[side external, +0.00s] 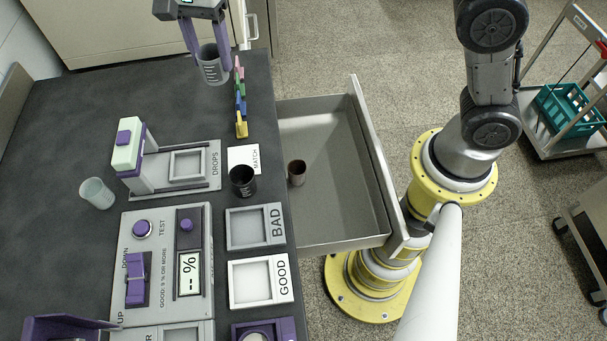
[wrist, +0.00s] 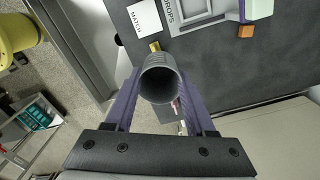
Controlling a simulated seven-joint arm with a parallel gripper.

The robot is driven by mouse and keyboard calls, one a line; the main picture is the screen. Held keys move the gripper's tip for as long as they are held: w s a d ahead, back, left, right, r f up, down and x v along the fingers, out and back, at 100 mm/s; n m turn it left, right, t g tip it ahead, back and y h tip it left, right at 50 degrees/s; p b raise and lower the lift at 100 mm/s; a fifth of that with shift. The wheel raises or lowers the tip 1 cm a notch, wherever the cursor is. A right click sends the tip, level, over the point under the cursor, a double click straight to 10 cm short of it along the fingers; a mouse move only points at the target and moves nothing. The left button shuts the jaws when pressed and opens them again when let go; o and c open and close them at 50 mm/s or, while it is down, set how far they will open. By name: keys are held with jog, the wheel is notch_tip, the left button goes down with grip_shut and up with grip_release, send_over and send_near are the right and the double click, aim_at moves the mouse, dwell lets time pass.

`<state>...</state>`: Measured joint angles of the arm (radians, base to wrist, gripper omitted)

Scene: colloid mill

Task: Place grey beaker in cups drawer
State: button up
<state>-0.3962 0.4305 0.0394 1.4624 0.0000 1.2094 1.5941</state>
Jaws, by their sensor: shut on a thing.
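My gripper (side external: 207,52) is shut on the grey beaker (side external: 214,66) and holds it above the back of the dark counter. In the wrist view the grey beaker (wrist: 160,80) sits between the purple fingers of my gripper (wrist: 160,95), with its open mouth toward the camera. The cups drawer (side external: 335,200) is pulled open at the counter's right side, to the right of and nearer than my gripper. A small brown cup (side external: 297,172) stands inside it near the left wall. The rest of the drawer floor is bare.
Coloured pieces (side external: 240,98) stand in a row on the counter beside my gripper. A black beaker (side external: 243,181) stands near the MATCH card (side external: 243,158). A pale translucent beaker (side external: 97,193) is at left. The DROPS device (side external: 130,150) and control panel (side external: 160,265) occupy the counter.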

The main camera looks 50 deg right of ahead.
jog(key=s+d+n, duration=0.2)
jog(key=s, duration=0.9)
jog(key=s+d+n, duration=0.2)
jog(key=s+n, duration=0.1)
jog(key=s, duration=0.9)
jog(key=shift+a+f, duration=0.2)
jog(key=shift+f, duration=17.45)
jog(key=shift+f, duration=0.1)
jog(key=o, duration=1.3)
